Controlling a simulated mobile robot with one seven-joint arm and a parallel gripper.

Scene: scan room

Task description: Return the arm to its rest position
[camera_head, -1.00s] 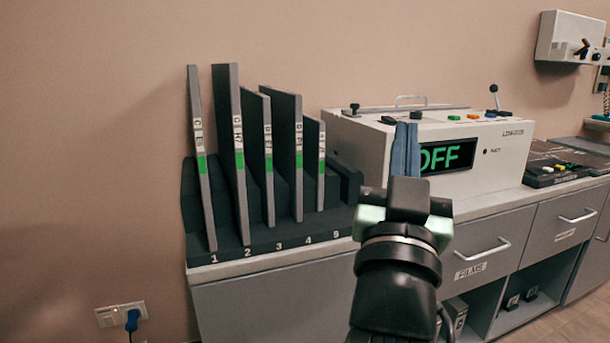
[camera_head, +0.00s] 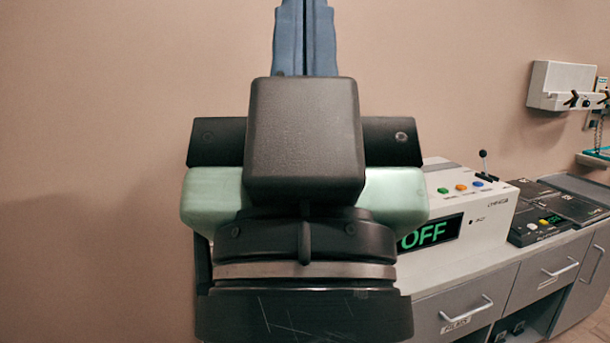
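My gripper (camera_head: 305,38) stands upright and large in the middle of the head view, close to the camera. Its two blue fingers point up and lie side by side with only a thin dark line between them. No object shows between them. The black and pale green gripper body and the wrist below it hide much of the scene behind. The fingertips run out at the top edge of the view.
A white machine (camera_head: 470,207) with a green OFF display stands on a grey cabinet (camera_head: 480,310) at the right. A black control panel (camera_head: 535,225) sits beside it. A white box (camera_head: 562,85) hangs on the wall. The wall at the left is bare.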

